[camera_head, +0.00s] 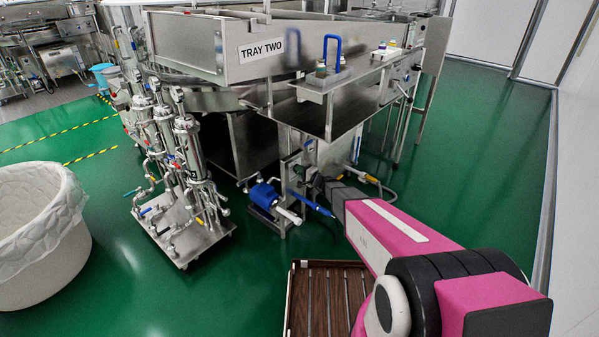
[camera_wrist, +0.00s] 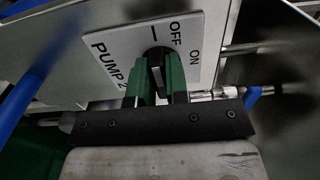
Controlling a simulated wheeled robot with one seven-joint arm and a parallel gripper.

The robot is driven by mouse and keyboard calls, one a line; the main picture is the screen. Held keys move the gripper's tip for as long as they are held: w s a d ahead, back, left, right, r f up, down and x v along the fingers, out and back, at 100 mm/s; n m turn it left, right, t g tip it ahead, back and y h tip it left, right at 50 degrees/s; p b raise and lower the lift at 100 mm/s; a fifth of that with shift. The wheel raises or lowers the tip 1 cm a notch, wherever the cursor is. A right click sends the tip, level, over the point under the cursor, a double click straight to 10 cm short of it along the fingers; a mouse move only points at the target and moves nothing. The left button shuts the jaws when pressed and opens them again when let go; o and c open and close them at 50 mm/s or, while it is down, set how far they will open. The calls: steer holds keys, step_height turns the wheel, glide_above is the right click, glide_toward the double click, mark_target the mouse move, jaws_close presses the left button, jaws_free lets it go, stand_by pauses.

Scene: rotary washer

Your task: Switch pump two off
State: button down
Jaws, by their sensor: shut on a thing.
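In the wrist view, a white plate (camera_wrist: 120,48) reads PUMP 2, with OFF and ON printed beside a dark rotary knob (camera_wrist: 157,58). My gripper (camera_wrist: 160,70) has its green fingers on both sides of this knob and is shut on it. The fingers hide much of the knob, so I cannot tell for certain which label it points to. In the head view, my gripper (camera_head: 306,178) is at the lower frame of the machine, under the tray. The plate's lettering cannot be read there.
A blue pump (camera_head: 263,195) stands just left of my gripper, with a blue handle (camera_head: 312,204) close below it. A wheeled filter stand (camera_head: 185,225) and a lined white bin (camera_head: 40,235) are further left. A slatted wooden platform (camera_head: 328,300) lies in front.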

steer(key=shift+s, duration=0.1)
stand_by(0.3)
steer(key=c, duration=1.1)
jaws_free()
steer(key=v, duration=1)
steer(key=shift+s+d, duration=0.25)
steer(key=shift+d, duration=0.1)
steer(key=shift+s, duration=0.1)
